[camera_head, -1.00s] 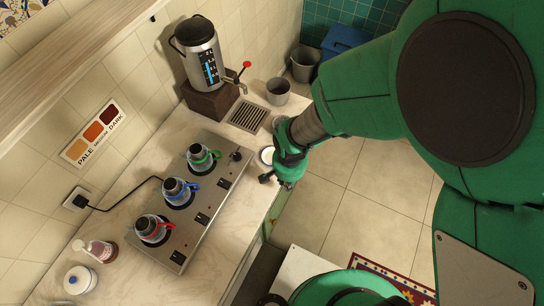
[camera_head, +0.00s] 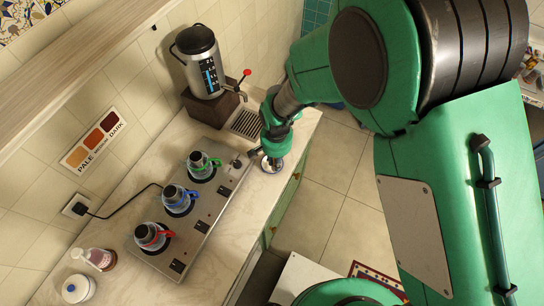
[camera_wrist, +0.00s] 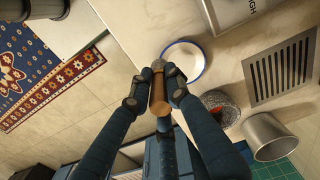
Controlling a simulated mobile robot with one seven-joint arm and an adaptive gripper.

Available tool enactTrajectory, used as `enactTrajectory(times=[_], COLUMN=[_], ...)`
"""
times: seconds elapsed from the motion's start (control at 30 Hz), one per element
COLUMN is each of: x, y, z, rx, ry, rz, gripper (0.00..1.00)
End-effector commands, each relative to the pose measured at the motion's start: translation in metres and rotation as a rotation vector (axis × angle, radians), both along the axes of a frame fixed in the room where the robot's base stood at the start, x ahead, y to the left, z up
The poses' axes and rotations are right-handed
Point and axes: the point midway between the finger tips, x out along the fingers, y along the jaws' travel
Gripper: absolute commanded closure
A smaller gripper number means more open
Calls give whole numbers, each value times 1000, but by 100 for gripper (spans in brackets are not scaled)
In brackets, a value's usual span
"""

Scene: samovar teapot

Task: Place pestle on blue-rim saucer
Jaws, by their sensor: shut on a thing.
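The pestle is hard to make out there.
A samovar (camera_head: 201,65) stands on a brown block behind a drain grate (camera_head: 245,124). A burner plate (camera_head: 217,196) with several small teapots lies left of the saucer. The wrist view shows a bowl with reddish contents (camera_wrist: 219,106) and a metal cup (camera_wrist: 266,137).

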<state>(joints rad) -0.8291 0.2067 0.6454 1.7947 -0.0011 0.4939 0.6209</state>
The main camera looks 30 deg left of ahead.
Motion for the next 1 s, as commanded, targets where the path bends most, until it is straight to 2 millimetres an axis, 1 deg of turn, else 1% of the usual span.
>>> enactTrajectory(times=[0.03, 0.1, 0.3, 0.43, 0.77, 0.87, 1.0], x=[7, 15, 28, 31, 31, 31, 31], y=[7, 15, 29, 31, 31, 31, 31], z=[-1, -2, -4, -4, -6, -13, -29], rx=[1, 1, 0, 0, 0, 0, -1], ry=[-1, -1, -1, 0, 0, 1, 1], rz=[0, 0, 0, 0, 0, 0, 0], gripper=[100, 100, 100, 100, 100, 100, 100])
